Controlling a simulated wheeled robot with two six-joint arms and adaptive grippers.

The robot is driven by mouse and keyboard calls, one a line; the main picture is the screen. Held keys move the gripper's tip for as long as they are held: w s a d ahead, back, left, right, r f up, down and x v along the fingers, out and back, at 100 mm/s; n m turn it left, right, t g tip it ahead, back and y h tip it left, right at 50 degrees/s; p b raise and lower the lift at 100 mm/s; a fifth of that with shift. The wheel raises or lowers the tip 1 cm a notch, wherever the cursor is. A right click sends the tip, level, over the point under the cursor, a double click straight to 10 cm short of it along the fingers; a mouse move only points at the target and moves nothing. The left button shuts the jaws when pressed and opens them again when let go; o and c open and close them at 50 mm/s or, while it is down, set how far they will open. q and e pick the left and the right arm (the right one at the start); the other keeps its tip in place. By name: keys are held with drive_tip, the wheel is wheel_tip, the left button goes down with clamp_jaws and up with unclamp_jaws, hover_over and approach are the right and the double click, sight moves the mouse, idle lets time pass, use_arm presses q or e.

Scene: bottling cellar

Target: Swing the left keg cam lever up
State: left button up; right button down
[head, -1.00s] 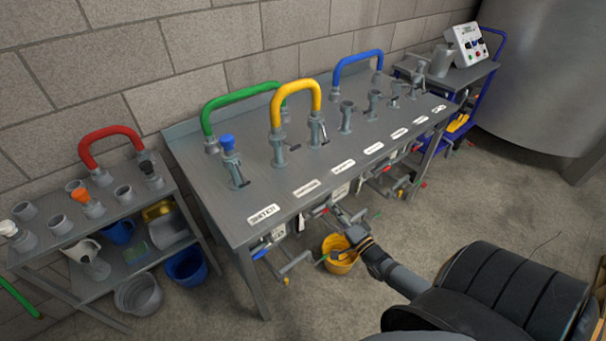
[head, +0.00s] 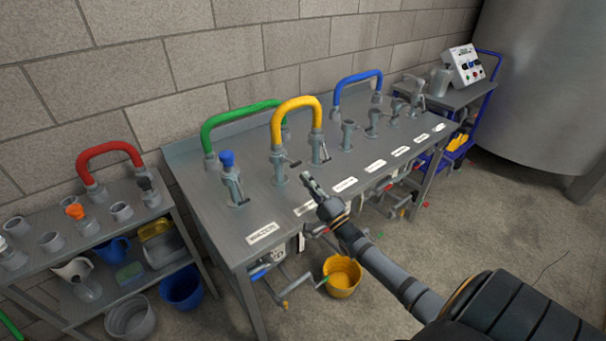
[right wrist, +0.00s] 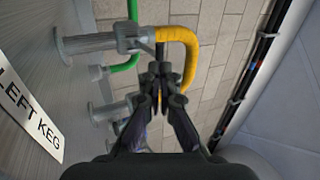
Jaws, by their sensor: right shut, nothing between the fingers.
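A sign reading LEFT KEG (right wrist: 30,110) lies on the bench top at the left of the right wrist view. Beyond it a grey coupling (right wrist: 125,40) carries one end of the yellow hose (right wrist: 188,50). In the head view this looks like the yellow hose's left coupling (head: 279,168). A dark lever (head: 293,164) sticks out sideways from it; it also shows in the right wrist view (right wrist: 159,49), just above the fingertips. My right gripper (head: 306,179) is shut and empty over the bench's front part. It also shows in the right wrist view (right wrist: 161,75). I cannot tell whether it touches the lever. My left gripper is out of view.
A green hose (head: 208,129) and blue hose (head: 355,78) arch over the bench (head: 225,222) behind and to the right. A blue-capped coupling (head: 229,170) stands left. A yellow bucket (head: 343,280) is on the floor. A shelf with a red hose (head: 105,150) stands left.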

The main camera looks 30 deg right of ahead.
drive_tip(key=shift+x, duration=1.25)
drive_tip(key=shift+w+r, duration=0.3)
drive_tip(key=shift+r, duration=0.5)
